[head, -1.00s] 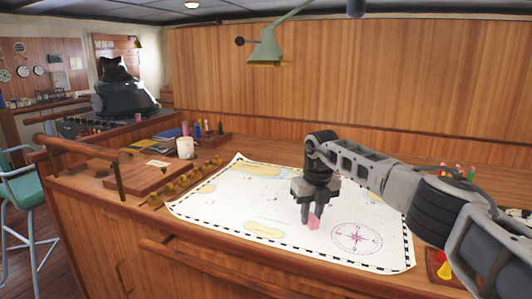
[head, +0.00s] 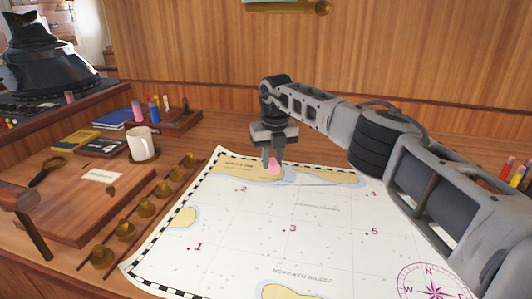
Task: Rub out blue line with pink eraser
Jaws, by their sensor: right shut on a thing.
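A pink eraser (head: 274,168) is between the fingers of my right gripper (head: 272,161), which is shut on it and points down. The eraser is over the upper part of the white chart (head: 255,235), at a tan land patch near the chart's far edge. I cannot tell whether it touches the paper. I cannot make out a clearly blue line; a thin faint dark line runs across the chart just right of the eraser. My left gripper is not in view.
A row of brass weights (head: 146,206) lies along the chart's left side. A pen holder (head: 172,120) stands behind. Coloured pens (head: 518,172) are at the far right.

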